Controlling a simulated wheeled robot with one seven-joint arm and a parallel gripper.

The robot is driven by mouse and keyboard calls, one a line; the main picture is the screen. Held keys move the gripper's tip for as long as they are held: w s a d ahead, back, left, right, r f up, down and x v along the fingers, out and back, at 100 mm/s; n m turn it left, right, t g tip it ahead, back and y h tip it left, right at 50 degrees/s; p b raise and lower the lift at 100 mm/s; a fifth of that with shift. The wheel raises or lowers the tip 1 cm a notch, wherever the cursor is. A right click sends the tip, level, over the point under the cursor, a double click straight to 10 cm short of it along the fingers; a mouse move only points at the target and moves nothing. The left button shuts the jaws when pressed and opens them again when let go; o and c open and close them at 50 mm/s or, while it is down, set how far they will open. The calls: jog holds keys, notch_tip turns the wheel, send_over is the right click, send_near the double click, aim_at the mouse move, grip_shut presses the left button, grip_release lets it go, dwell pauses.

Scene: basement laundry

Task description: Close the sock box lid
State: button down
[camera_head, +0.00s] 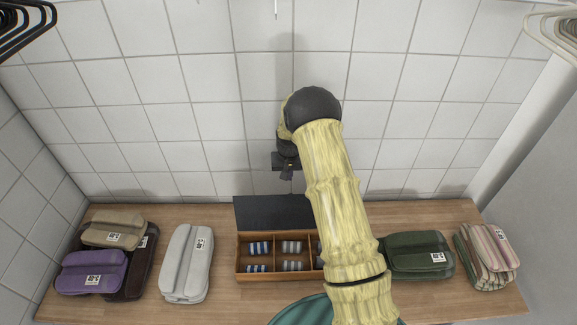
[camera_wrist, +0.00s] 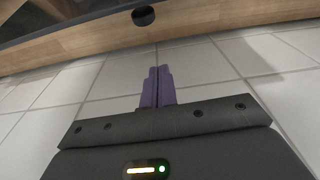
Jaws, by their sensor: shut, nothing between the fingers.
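The sock box (camera_head: 275,262) is a wooden box with compartments on the shelf, with rolled striped socks (camera_head: 258,248) inside. Its dark lid (camera_head: 272,213) stands open behind the compartments, along the back edge. My arm covers the box's right part. My gripper (camera_head: 287,174) is above and behind the lid, near the tiled wall, apart from the lid. In the wrist view its purple fingers (camera_wrist: 158,88) are together with nothing between them. A dark surface (camera_wrist: 60,14) at the top of that view may be the lid; I cannot tell.
The wooden shelf (camera_head: 215,290) also holds purple and tan folded cloths (camera_head: 93,273), a light grey one (camera_head: 187,263), a dark green one (camera_head: 417,255) and a striped pile (camera_head: 487,255). A tiled wall (camera_head: 190,110) closes the back. Hangers (camera_head: 25,25) hang at the upper corners.

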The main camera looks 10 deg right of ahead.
jog(key=s+f+p, duration=0.1)
jog(key=s+p, duration=0.1)
jog(key=s+f+p, duration=0.1)
jog(key=shift+s+a+f+p, duration=0.25)
jog(key=shift+f+p, duration=0.05)
jog(key=shift+p, duration=0.1)
jog(key=shift+w, duration=0.1)
dwell(0.4)
